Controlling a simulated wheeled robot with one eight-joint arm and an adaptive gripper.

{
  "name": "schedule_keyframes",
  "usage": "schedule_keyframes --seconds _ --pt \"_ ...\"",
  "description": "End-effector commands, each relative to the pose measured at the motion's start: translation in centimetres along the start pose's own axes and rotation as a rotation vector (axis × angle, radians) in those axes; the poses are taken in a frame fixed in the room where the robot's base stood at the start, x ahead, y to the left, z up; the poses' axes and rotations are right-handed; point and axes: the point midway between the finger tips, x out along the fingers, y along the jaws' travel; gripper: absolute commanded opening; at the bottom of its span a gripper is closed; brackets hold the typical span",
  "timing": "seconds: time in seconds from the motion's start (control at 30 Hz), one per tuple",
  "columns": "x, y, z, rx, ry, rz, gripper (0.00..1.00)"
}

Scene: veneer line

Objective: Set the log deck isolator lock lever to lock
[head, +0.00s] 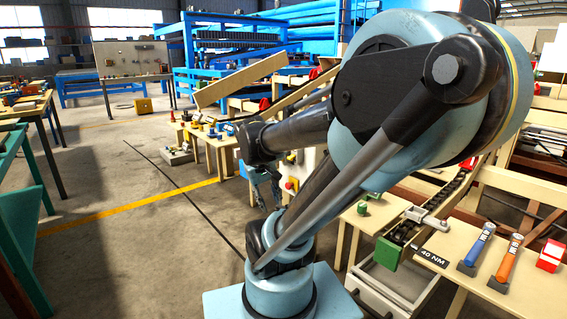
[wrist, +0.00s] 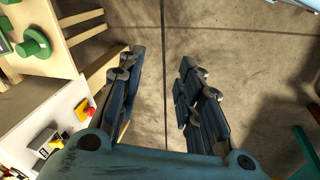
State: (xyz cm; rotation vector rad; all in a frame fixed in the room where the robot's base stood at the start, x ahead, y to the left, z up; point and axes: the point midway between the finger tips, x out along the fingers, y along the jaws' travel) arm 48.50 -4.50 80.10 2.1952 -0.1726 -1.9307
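My gripper (wrist: 162,56) is open and empty in the wrist view, with bare concrete floor between its two fingers. In the head view my gripper (head: 268,203) hangs below the end of my arm, left of a pale control panel. That panel (wrist: 62,108) shows at the left edge of the wrist view, beside the left finger and apart from it. It carries a red knob on a yellow base (wrist: 82,110) and a yellow-and-black fitting (wrist: 43,142). I cannot tell which part is the isolator lock lever, nor its position. My arm hides much of the panel in the head view.
A wooden bench with a green round part (wrist: 34,42) stands above the panel in the wrist view. Another bench (head: 465,262) with tools stands at the right of the head view. Open floor (head: 130,235) lies to the left, crossed by a yellow line.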

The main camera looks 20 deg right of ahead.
Motion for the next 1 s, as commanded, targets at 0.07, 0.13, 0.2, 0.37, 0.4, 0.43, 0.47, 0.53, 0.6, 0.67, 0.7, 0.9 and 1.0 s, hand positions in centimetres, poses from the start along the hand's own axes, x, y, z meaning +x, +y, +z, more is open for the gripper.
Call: schedule_keyframes --seconds 0.07,0.13,0.2,0.37,0.4,0.43,0.47,0.53,0.6,0.67,0.7,0.9,1.0 --pt "-0.4 1.2 -1.7 -0.014 -0.014 0.052 0.33" --pt "-0.6 2.2 -3.1 -0.026 -0.027 0.097 0.33" --pt "-0.8 3.2 -4.5 -0.037 -0.039 0.144 0.33" --pt "-1.1 5.2 -7.8 -0.058 -0.065 0.251 0.33" --pt "-1.2 5.7 -8.7 -0.062 -0.071 0.278 0.33" --pt "-1.2 6.0 -9.4 -0.066 -0.075 0.298 0.33" --pt "-1.2 6.3 -10.0 -0.069 -0.079 0.318 0.33" --pt "-1.3 7.1 -11.5 -0.076 -0.09 0.366 0.33" --pt "-1.3 7.7 -13.1 -0.082 -0.099 0.412 0.33" --pt "-1.2 8.2 -14.4 -0.086 -0.107 0.453 0.33" --pt "-1.2 8.5 -15.3 -0.089 -0.112 0.48 0.33" --pt "-0.7 9.6 -19.8 -0.098 -0.133 0.617 0.33" --pt "-0.4 10.0 -21.9 -0.1 -0.143 0.685 0.33"
